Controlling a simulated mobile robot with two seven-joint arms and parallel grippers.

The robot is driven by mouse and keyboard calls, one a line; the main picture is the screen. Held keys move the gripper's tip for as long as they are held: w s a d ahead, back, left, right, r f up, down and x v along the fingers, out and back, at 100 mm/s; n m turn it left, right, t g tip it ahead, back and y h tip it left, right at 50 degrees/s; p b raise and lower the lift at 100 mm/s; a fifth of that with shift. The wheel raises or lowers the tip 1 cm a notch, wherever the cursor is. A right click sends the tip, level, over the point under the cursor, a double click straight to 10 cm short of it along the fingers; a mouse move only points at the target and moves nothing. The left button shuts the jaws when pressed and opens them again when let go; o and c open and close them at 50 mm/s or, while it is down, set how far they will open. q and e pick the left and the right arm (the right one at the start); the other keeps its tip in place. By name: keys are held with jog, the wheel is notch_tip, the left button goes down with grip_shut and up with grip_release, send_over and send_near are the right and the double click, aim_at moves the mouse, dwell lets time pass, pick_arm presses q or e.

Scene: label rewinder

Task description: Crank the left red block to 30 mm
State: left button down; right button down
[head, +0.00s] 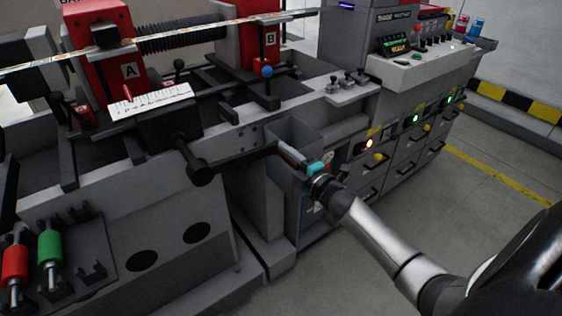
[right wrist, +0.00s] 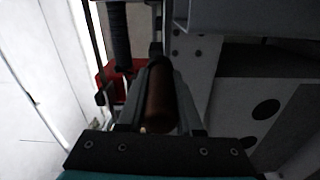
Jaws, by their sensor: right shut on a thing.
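The left red block (head: 105,55), marked A, stands upright on the machine rails in the head view. A white scale (head: 150,102) lies just below it, with a thin red pointer (head: 127,92) near its left part; the numbers are too small to read surely. A dark crank hub (head: 200,172) sits on the machine front, its arm (head: 245,157) reaching right. My right gripper (head: 300,164) is shut on the crank's brown handle (right wrist: 158,98), which lies lengthwise between the fingers in the right wrist view. My left gripper is not in view.
A second red block (head: 268,42), marked B, stands right of A. A blue-knobbed lever (head: 267,72) and a black-knobbed lever (head: 180,66) rise from the machine. Red (head: 15,258) and green (head: 50,246) rollers sit front left. The floor at right is clear.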

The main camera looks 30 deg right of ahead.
jog(key=shift+r+n+p, duration=0.75)
jog(key=shift+r+p, duration=0.1)
jog(key=shift+r, duration=0.7)
jog(key=shift+r+n+p, duration=0.75)
jog(key=shift+r+p, duration=0.05)
jog(key=shift+r, duration=0.75)
jog(key=c, duration=0.6)
grip_release()
jog(key=shift+a+f, duration=0.1)
jog(key=shift+o, duration=0.2)
jog(key=shift+s+f, duration=0.15)
jog(key=shift+s, duration=0.5)
jog(key=s, duration=1.4)
jog(key=shift+d, duration=0.25)
